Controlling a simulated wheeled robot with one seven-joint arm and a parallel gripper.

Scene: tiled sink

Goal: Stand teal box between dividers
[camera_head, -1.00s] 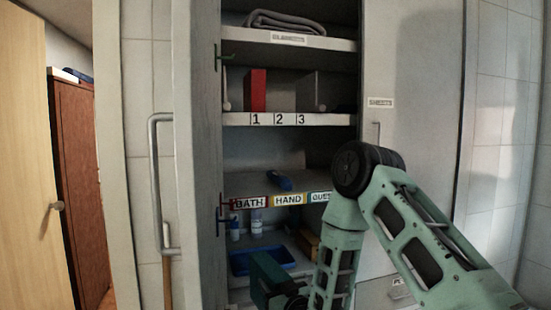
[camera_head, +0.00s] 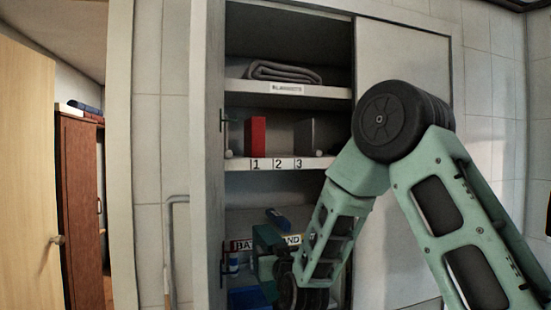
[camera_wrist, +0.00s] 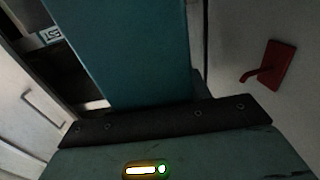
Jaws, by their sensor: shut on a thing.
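The teal box (camera_wrist: 140,50) fills the upper middle of the wrist view, held at my gripper (camera_wrist: 165,115). In the head view the teal box (camera_head: 265,240) is small and dark in front of the lower shelves, partly hidden by my gripper (camera_head: 280,268) and wrist. The numbered shelf (camera_head: 270,165) lies above it, with labels 1, 2 and 3. A red upright block (camera_head: 256,137) stands above label 1. My fingertips are not clear.
A folded grey towel (camera_head: 286,72) lies on the top shelf. The cabinet's left side wall (camera_head: 208,150) is close to my gripper. A red hook (camera_wrist: 270,65) shows in the wrist view.

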